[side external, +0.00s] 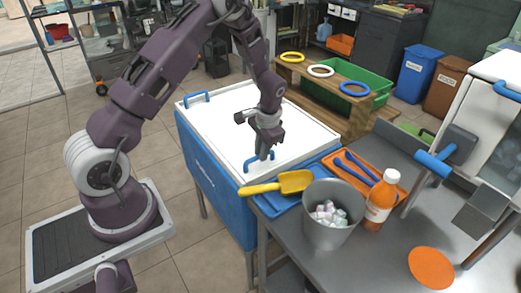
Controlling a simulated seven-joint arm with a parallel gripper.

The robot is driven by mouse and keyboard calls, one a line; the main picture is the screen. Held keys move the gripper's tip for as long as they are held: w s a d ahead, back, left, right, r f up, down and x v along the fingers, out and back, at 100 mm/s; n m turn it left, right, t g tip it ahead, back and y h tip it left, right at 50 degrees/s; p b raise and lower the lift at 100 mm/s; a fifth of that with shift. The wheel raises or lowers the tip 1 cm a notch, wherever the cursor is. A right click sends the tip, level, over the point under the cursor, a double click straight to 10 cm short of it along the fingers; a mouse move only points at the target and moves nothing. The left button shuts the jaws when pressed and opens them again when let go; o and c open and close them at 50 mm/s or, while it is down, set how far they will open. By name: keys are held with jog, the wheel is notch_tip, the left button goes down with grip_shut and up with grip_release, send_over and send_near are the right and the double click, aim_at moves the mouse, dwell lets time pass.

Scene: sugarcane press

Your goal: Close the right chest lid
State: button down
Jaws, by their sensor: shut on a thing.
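A blue chest (210,178) with a white top stands in the middle of the side external view. Its right lid (302,132) is white and looks flat, level with the rest of the top; I cannot tell if a small gap is left. The lid's blue handle (250,165) is near the front edge. My gripper (264,156) points down and is shut on this handle, partly covering it. A second blue handle (196,97) is at the far left of the chest top.
A wooden rack with coloured rings (354,89) stands behind the chest.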

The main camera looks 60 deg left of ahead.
jog(key=c, duration=1.5)
grip_release()
jog(key=shift+d, duration=0.4)
jog(key=shift+o, duration=0.5)
jog(key=shift+a, duration=0.1)
jog(key=v, duration=0.7)
jog(key=shift+r, duration=0.1)
jog(key=s+d+r+t, duration=0.1)
jog(key=s+d+r, duration=0.25)
jog(key=r, duration=0.25)
jog(key=s+d+r+t+h, duration=0.1)
jog(key=s+d+r, duration=0.1)
jog(key=s+r, duration=0.3)
jog(key=s+d+r+t, duration=0.1)
jog(key=s+d+r, duration=0.15)
jog(key=r, duration=0.45)
jog(key=s+d+r+t, duration=0.1)
jog(key=s+d, duration=0.1)
jog(key=s, duration=0.5)
jog(key=s+d+r+t+h, duration=0.1)
jog(key=s+d+r, duration=0.1)
jog(key=s, duration=0.5)
jog(key=shift+d+r+t, duration=0.2)
jog(key=shift+d+t, duration=0.1)
jog(key=shift+d, duration=0.5)
